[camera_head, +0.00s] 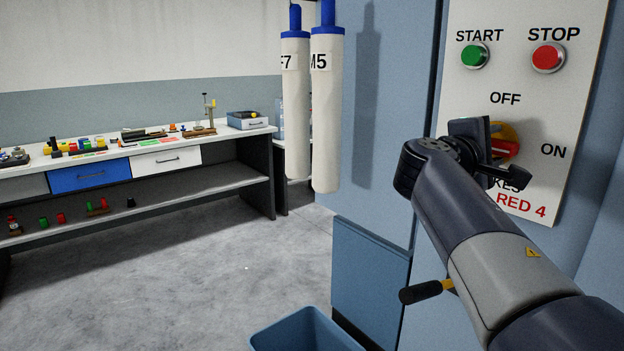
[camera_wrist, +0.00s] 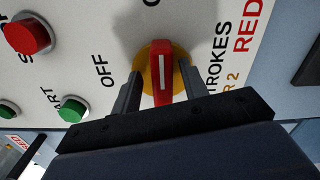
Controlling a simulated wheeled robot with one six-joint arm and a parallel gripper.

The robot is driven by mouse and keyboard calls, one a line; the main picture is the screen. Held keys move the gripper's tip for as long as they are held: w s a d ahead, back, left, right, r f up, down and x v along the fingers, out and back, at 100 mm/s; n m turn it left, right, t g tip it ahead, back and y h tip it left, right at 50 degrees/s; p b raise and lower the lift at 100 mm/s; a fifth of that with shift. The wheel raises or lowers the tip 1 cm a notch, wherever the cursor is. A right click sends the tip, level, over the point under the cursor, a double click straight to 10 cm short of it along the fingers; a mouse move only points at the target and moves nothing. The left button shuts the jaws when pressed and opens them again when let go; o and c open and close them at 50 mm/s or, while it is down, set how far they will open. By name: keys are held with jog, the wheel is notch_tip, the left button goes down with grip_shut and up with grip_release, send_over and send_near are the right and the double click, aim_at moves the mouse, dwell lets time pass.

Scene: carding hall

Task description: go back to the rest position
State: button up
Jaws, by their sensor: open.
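My gripper (camera_head: 492,153) is at the upright control panel on the right in the head view. It is open, its fingers on either side of a red switch handle (camera_wrist: 162,78) on a yellow disc (camera_wrist: 147,68). In the wrist view a narrow gap shows between the fingers and the handle. The handle lies along the direction of the ON mark, not towards OFF. In the head view my gripper partly hides the switch (camera_head: 506,147) and the lettering below it.
A green START button (camera_head: 474,55) and a red STOP button (camera_head: 548,56) sit above the switch. Two white hanging cylinders (camera_head: 326,120) are left of my arm. A blue bin (camera_head: 300,335) stands below. A cluttered workbench (camera_head: 225,139) is at the left, with clear floor before it.

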jog(key=shift+r+n+p, duration=0.35)
jog(key=shift+n+p, duration=0.35)
jog(key=shift+f+n+p, duration=0.1)
jog(key=shift+n+p, duration=0.45)
jog(key=shift+n, duration=0.05)
jog(key=shift+f, duration=0.1)
